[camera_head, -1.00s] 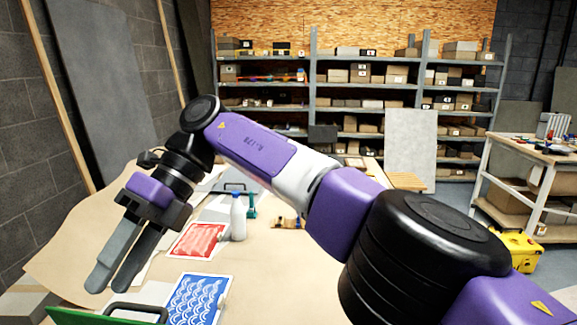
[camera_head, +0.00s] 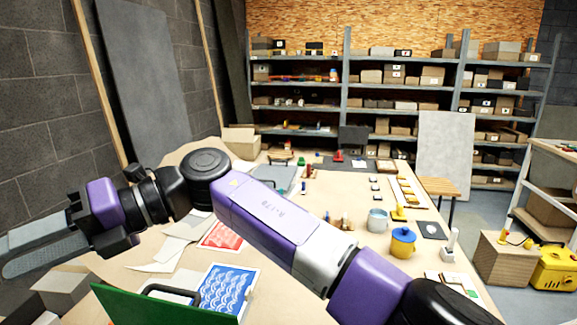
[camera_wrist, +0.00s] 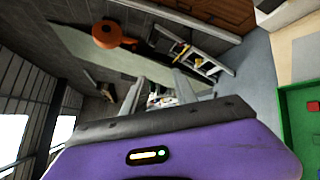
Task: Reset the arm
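My arm reaches across the head view from the lower right to the left, in purple, white and black. Its end, my gripper (camera_head: 8,258), is at the left edge and points left. The fingers overlap closely in the head view.
A red patterned panel (camera_head: 222,238) and a blue patterned panel (camera_head: 228,290) lie on the table near my arm. A green board (camera_head: 160,308) is at the front. A yellow pot (camera_head: 403,245) and grey mug (camera_head: 377,221) stand right. Shelves (camera_head: 400,85) stand behind.

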